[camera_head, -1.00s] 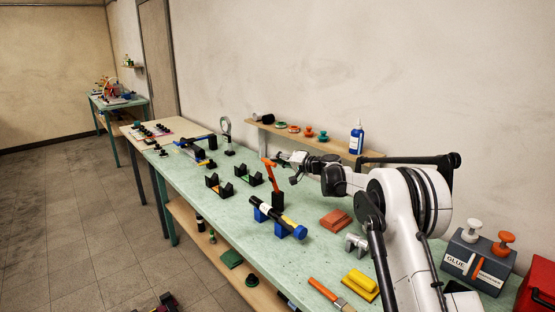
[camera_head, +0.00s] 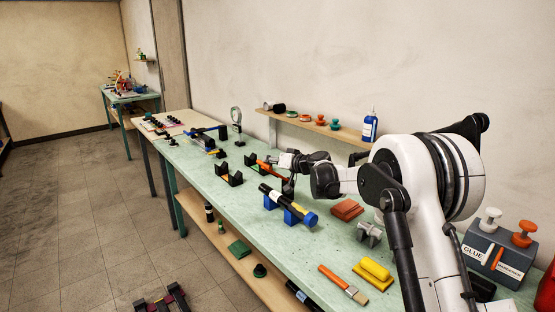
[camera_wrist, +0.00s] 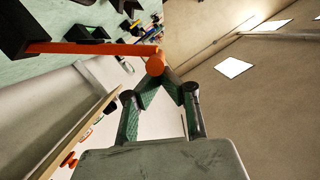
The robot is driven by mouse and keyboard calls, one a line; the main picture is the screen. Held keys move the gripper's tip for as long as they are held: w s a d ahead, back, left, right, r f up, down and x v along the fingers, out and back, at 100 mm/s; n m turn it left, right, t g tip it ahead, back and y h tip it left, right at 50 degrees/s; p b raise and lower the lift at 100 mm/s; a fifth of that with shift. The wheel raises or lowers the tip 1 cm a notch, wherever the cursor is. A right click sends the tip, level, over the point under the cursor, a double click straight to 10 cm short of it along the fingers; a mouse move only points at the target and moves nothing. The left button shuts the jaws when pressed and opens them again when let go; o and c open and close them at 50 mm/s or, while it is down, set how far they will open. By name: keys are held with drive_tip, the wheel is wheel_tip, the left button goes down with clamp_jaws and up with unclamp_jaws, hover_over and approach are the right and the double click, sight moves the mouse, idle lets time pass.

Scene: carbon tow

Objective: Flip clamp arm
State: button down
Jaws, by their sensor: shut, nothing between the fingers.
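The orange clamp arm (camera_head: 270,171) lies low and slanted over the table, running from its dark post (camera_head: 289,187) towards the black cradle (camera_head: 250,164) on the left. In the wrist view, the orange arm (camera_wrist: 95,48) runs from a dark block at the upper left to a round orange end (camera_wrist: 155,65). My gripper (camera_wrist: 162,82) is shut with nothing between its fingers. Its tips are right at the round end; whether they touch it I cannot tell. In the head view my gripper (camera_head: 275,160) is above and beside the arm, its tips small.
A black tube with a blue cap (camera_head: 287,206) lies on blue supports in front of the clamp. A second black cradle (camera_head: 229,176) stands to the left. Orange-brown blocks (camera_head: 347,210) and a grey metal part (camera_head: 370,233) lie to the right. A wall shelf (camera_head: 310,125) runs behind.

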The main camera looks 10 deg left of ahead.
drive_tip(key=s+a+f+n+b, duration=0.2)
drive_tip(key=f+b, duration=0.1)
drive_tip(key=f, duration=0.2)
drive_tip(key=s+a+f+n+t+h+b, duration=0.1)
drive_tip(key=s+a+f+n+b, duration=0.1)
drive_tip(key=f, duration=0.3)
drive_tip(key=shift+s+n+b, duration=0.15)
drive_tip(key=shift+n+b, duration=0.35)
drive_tip(key=shift+b, duration=0.35)
drive_tip(key=s+d+r+p, duration=0.2)
drive_tip(key=s+d+r, duration=0.4)
drive_tip(key=s, duration=0.1)
drive_tip(key=shift+s+r, duration=0.15)
drive_tip(key=shift+s, duration=0.25)
